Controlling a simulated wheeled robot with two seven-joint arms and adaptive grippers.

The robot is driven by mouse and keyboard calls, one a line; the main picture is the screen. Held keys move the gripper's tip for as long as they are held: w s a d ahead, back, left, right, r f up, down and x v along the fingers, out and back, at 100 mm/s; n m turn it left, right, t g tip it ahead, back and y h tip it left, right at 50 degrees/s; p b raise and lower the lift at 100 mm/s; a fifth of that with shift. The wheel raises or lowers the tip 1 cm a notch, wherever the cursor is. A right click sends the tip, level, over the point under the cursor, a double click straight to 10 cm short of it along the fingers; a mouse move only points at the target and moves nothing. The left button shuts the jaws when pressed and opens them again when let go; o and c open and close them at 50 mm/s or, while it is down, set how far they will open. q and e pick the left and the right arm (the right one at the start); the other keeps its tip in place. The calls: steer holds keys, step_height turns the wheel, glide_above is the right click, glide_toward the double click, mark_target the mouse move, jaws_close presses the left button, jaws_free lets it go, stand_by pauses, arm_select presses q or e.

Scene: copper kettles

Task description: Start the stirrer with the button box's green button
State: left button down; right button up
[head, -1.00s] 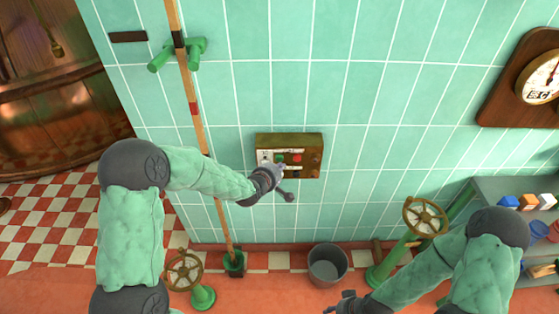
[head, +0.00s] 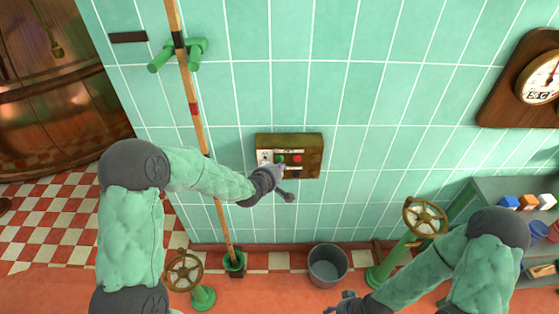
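The button box (head: 312,143) is a brass-coloured box on the green tiled wall, with a pale label panel at its left. Its green button (head: 281,159) shows left of a red button (head: 297,159). My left gripper (head: 282,174) is right in front of the box's lower left, just below the green button; I cannot tell whether it touches. Its fingers are small and partly hidden, so open or shut is unclear. My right gripper (head: 343,301) is low at the bottom edge, far from the box, its fingers too dark and cut off to read. The stirrer is not identifiable.
A grey bucket (head: 328,266) stands on the floor below the box. Handwheel valves stand at left (head: 184,270) and right (head: 425,217). A wooden pole (head: 193,108) leans at the wall left of the box. A shelf (head: 490,189) with coloured items is at right.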

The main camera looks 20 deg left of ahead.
arm_select(q)
steer(key=shift+w, duration=0.1)
steer(key=shift+w+a+b, duration=0.1)
steer(key=shift+w+b, duration=0.2)
steer(key=shift+b, duration=0.05)
steer(key=shift+w+a, duration=0.15)
steer(key=shift+w, duration=0.25)
stand_by(0.9)
stand_by(0.3)
steer(key=shift+s+d+b, duration=0.25)
steer(key=shift+s+b, duration=0.15)
steer(key=shift+s, duration=0.4)
steer(key=shift+s, duration=0.15)
steer(key=s, duration=0.2)
steer(key=s+d, duration=0.1)
steer(key=s, duration=0.1)
steer(key=shift+s+d, duration=0.2)
steer(key=shift+s, duration=0.05)
stand_by(0.6)
